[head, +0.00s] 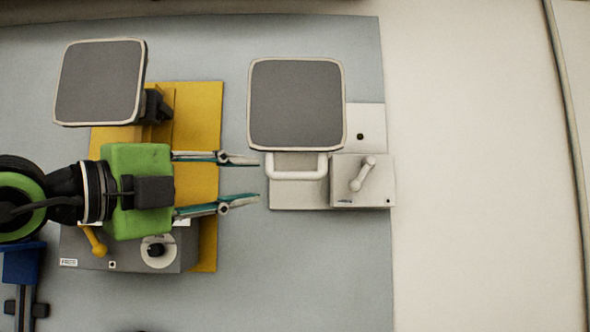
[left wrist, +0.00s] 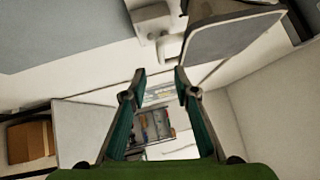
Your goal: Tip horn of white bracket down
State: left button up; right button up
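The white bracket (head: 300,196) is on the grey-blue panel, right of centre in the head view. Its horn (head: 296,104), a square with a dark grey face and pale rim, sits above a white loop handle (head: 297,175). The horn also shows at the upper right of the left wrist view (left wrist: 235,38), with part of the white bracket (left wrist: 152,22) beside it. My left gripper (head: 258,179) is open and empty. Its fingertips point right, just left of the handle and apart from it in the head view. My right gripper is not in view.
A yellow bracket (head: 207,110) with a second square horn (head: 99,82) is at the left, partly behind my left arm. A grey box (head: 125,255) with a knob is below it. A white box with a lever (head: 362,173) adjoins the white bracket. Bare wall lies farther right.

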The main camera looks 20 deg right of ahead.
aim_at(292, 177)
pick_arm(q)
jog(key=p+x, duration=0.5)
jog(key=x, duration=0.5)
jog(key=shift+d+r+p, duration=0.1)
jog(key=shift+r+p, duration=0.05)
jog(key=shift+p, duration=0.25)
jog(key=shift+w+d+p, duration=0.3)
jog(key=shift+w+d, duration=0.1)
jog(key=shift+d, duration=0.2)
grip_shut()
